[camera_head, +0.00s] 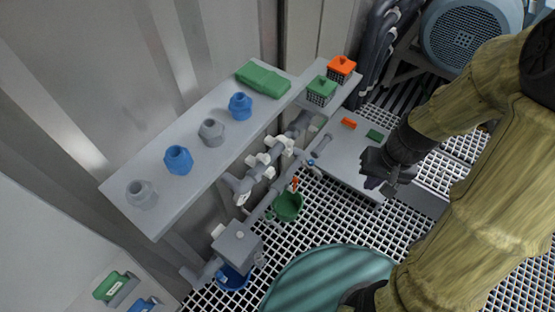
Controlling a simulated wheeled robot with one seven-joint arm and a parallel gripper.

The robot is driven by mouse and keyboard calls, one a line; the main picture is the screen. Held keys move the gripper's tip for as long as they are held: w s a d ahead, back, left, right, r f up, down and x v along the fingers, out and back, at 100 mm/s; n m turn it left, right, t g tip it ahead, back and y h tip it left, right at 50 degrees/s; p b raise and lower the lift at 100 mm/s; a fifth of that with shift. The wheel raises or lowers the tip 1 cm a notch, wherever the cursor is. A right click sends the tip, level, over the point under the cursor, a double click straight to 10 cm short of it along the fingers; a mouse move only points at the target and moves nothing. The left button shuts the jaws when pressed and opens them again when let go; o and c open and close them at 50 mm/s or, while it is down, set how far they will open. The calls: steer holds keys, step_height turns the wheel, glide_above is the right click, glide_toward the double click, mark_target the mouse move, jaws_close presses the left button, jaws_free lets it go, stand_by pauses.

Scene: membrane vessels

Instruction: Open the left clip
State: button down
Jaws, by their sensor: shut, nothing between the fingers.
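My gripper (378,180) is on the right side of the picture, at the end of my yellow-sleeved arm. It points left and down near the low grey platform. Its fingers are small and dark here, and it is shut with nothing held. Several white fittings (262,161) sit on the grey pipework left of the gripper, under the shelf. They may include the clips, but I cannot tell which one is the left clip or whether it is open. The gripper is clearly apart from these fittings.
A grey shelf (215,155) holds blue and grey connectors and a green item. Green and orange baskets (321,91) stand at its far end. The low platform (345,160) carries small orange and green pieces. A green bucket (288,206) hangs below the pipes. A teal round surface (325,280) is in front.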

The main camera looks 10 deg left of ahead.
steer(key=w+a+f+m+t+y, duration=0.1)
steer(key=w+a+f+y, duration=0.4)
steer(key=f, duration=0.3)
steer(key=w+a+f+m+t+y, duration=0.1)
steer(key=w+a+f+m+y, duration=0.1)
steer(key=w+a+f+y, duration=0.4)
steer(key=shift+a+f+t+y, duration=0.3)
steer(key=shift+a+f+y, duration=0.6)
steer(key=shift+a+f, duration=0.05)
steer(key=shift+s, duration=0.1)
glide_toward(262, 158)
steer(key=a, duration=0.3)
steer(key=shift+w+a+f+b, duration=0.35)
steer(key=shift+w+f+b, duration=0.05)
steer(key=shift+w+b, duration=0.05)
steer(key=shift+w, duration=0.15)
